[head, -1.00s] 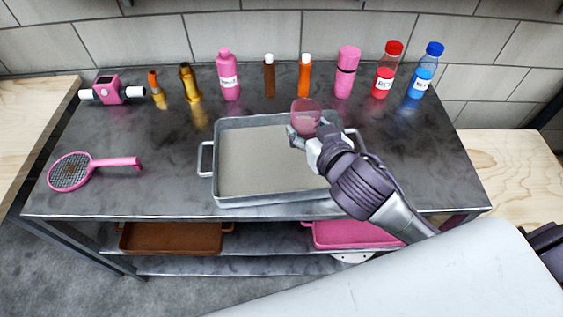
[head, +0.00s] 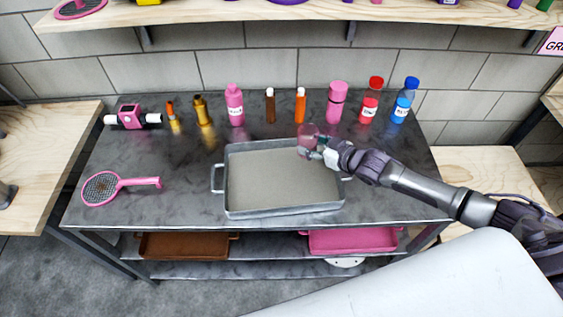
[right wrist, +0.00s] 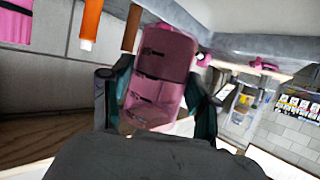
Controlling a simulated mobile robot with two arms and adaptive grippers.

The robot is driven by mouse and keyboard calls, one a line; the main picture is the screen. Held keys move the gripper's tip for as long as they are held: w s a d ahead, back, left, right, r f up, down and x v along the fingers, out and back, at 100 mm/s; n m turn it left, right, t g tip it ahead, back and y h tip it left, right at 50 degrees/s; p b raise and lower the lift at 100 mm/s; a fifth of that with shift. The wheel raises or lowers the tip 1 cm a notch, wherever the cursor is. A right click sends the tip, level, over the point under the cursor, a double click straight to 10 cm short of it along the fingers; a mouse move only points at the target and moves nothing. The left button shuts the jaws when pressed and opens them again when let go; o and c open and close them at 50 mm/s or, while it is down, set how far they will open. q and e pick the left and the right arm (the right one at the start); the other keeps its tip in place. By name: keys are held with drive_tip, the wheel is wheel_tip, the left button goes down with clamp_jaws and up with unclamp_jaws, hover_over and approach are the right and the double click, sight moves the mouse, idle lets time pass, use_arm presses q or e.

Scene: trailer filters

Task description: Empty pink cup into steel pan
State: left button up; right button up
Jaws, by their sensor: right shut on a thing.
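The pink cup (head: 308,137) is small and translucent. My right gripper (head: 318,150) is shut on it and holds it over the back right part of the steel pan (head: 228,190). In the right wrist view the cup (right wrist: 160,75) sits between the two fingers of my right gripper (right wrist: 155,95). The cup looks fairly upright in the head view; I cannot make out what is inside it. The steel pan is a grey rectangular tray with side handles, and its floor looks evenly grey-beige. My left gripper is not in view.
Along the back of the dark table (head: 110,195) stand several bottles, including a red one (head: 369,103) and a blue one (head: 404,102). A pink strainer (head: 103,188) lies at the left. Brown (head: 185,246) and pink trays (head: 352,240) sit on the shelf below.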

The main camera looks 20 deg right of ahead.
drive_tip(key=w+d+f+b, duration=0.1)
drive_tip(key=d+f+b, duration=0.1)
drive_tip(key=d+f, duration=0.2)
drive_tip(key=shift+w+f, duration=0.15)
drive_tip(key=shift+f, duration=0.25)
drive_tip(key=shift+a+h, duration=0.1)
drive_tip(key=shift+h, duration=0.2)
